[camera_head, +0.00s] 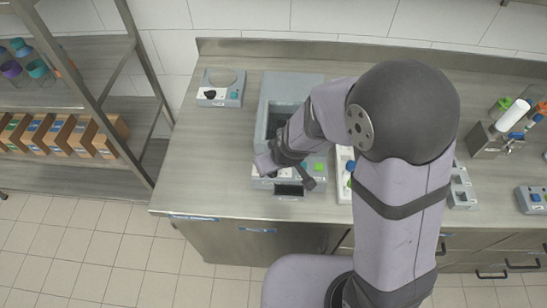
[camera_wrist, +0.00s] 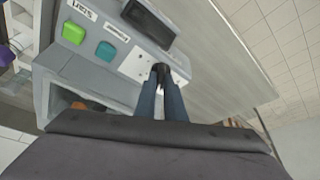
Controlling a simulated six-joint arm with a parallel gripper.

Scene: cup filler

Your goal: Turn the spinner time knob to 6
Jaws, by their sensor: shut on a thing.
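The grey spinner machine (camera_head: 268,108) stands on the counter near the middle in the head view. My gripper (camera_head: 268,162) is low at its front panel, at the left end. In the wrist view my gripper (camera_wrist: 161,76) has its two fingers closed on the small dark time knob (camera_wrist: 160,68), which sits on a white dial plate (camera_wrist: 134,68). The fingers cover much of the knob, and the number it points to cannot be read.
A small grey device (camera_head: 221,88) stands on the counter to the left, with bare counter between it and the spinner. A white device (camera_head: 345,172) stands close to the right. My arm hides part of the counter. A shelf with boxes (camera_head: 58,134) is at the far left.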

